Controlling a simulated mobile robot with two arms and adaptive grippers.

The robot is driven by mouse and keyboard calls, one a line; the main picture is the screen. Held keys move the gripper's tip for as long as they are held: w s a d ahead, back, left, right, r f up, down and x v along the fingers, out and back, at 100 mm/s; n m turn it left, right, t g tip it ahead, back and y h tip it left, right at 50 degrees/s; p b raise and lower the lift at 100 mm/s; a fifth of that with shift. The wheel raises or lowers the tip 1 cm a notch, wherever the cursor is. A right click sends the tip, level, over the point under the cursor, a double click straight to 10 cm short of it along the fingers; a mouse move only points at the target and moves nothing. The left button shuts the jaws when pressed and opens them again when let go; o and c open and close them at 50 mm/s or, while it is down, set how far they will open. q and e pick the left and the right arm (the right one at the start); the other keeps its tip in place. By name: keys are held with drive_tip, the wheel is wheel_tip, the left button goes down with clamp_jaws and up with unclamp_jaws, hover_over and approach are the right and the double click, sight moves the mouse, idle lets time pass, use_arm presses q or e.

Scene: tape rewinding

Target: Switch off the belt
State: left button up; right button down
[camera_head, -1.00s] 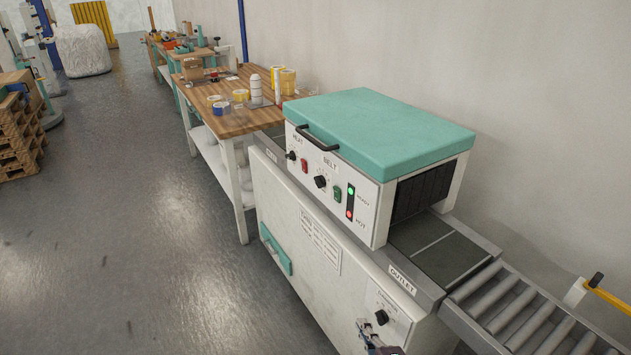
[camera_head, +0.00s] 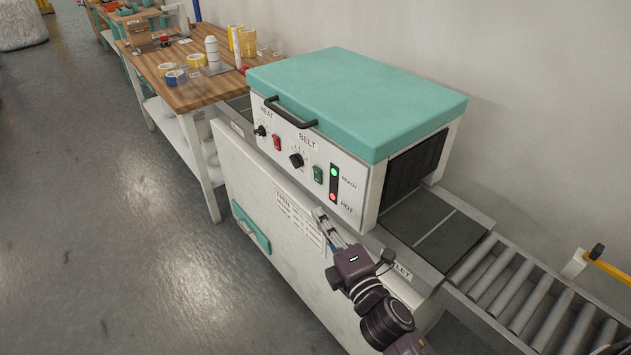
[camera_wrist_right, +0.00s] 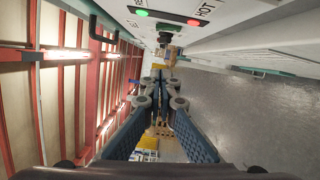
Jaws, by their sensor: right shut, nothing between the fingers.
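The heat-tunnel machine has a white control panel (camera_head: 345,205) under a teal hood (camera_head: 360,100). Its BELT section has a black knob (camera_head: 296,160) and a green rocker switch (camera_head: 318,174). Which way the rocker is tilted is too small to tell. My right gripper (camera_head: 318,213) is shut and empty, in front of the panel, below the green switch and apart from it. In the right wrist view the shut fingertips (camera_wrist_right: 160,76) point along the panel, with a black knob (camera_wrist_right: 165,38) beyond them. My left gripper is not in view.
The green READY light (camera_head: 335,171) and red HOT light (camera_head: 333,197) are lit. A red heat switch (camera_head: 277,142) and HEAT knob (camera_head: 260,131) sit to the left. The hood handle (camera_head: 290,112) juts out above. A roller conveyor (camera_head: 520,300) is at right; floor at left is clear.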

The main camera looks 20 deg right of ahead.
sight(318, 180)
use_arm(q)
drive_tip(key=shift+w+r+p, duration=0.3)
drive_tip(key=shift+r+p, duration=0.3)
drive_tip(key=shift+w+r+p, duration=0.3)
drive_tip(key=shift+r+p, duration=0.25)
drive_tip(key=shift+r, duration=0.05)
use_arm(e)
drive_tip(key=w+d, duration=0.1)
drive_tip(key=w, duration=0.6)
drive_tip(key=w+d, duration=0.1)
drive_tip(key=w, duration=0.3)
drive_tip(key=shift+d+r, duration=0.35)
drive_tip(key=shift+w+d+r+m+p, duration=0.15)
drive_tip(key=shift+d+r+m+p, duration=0.2)
drive_tip(key=shift+p, duration=0.4)
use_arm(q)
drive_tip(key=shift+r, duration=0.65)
use_arm(e)
drive_tip(key=shift+f, duration=0.2)
